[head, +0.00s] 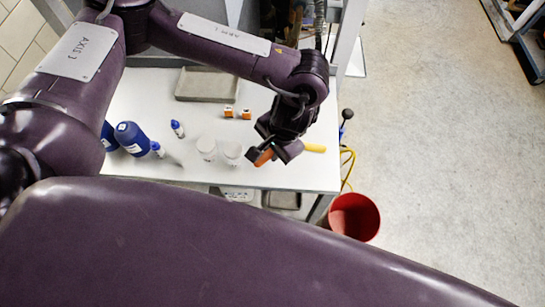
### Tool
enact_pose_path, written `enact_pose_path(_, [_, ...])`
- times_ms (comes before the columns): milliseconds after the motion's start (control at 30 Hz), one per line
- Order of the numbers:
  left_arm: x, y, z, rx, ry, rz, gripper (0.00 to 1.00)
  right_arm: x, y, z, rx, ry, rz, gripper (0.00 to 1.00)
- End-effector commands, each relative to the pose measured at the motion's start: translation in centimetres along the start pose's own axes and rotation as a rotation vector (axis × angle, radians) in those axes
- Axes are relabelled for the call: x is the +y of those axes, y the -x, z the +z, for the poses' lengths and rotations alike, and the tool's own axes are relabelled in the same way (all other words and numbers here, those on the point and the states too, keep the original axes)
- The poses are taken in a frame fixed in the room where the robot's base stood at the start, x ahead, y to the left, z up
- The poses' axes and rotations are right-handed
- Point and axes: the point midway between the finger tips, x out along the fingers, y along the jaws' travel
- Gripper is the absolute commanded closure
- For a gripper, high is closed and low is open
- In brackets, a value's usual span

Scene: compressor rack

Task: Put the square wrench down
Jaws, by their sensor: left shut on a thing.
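My left gripper (272,153) hangs over the front right part of the white table. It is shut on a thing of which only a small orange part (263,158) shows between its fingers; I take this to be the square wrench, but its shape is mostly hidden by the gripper. I cannot tell whether it touches the table. A yellow bar (315,148) shows just right of the gripper; I cannot tell whether it belongs to the held thing. My right gripper is not in view.
The white table (225,178) holds a grey tray (207,85), two small orange-and-white parts (237,113), clear cups (207,148) and blue bottles (131,138). A red bucket (354,217) stands on the floor at right. The table between tray and cups is mostly clear.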

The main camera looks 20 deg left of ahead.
Motion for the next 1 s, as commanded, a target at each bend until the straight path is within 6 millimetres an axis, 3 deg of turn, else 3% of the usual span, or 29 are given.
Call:
enact_pose_path(100, [0.4,-1.6,-0.1,-0.001,0.001,0.003,1.00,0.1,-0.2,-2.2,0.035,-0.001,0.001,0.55])
enact_pose_path(200, [0.5,-2.2,-0.2,0.000,0.001,0.001,1.00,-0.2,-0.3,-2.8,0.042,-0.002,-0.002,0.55])
enact_pose_path(433, [1.1,-5.3,-0.4,-0.002,0.002,0.002,1.00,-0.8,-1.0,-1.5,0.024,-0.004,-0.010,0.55])
enact_pose_path(833, [1.2,-5.8,-0.5,0.000,0.001,0.000,1.00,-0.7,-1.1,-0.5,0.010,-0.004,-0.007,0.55])
enact_pose_path(867, [1.2,-5.8,-0.5,0.000,0.001,0.000,0.77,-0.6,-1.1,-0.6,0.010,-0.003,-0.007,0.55])
enact_pose_path(1000, [1.2,-5.8,-0.5,0.000,0.000,0.000,0.59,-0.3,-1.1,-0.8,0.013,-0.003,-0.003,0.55])
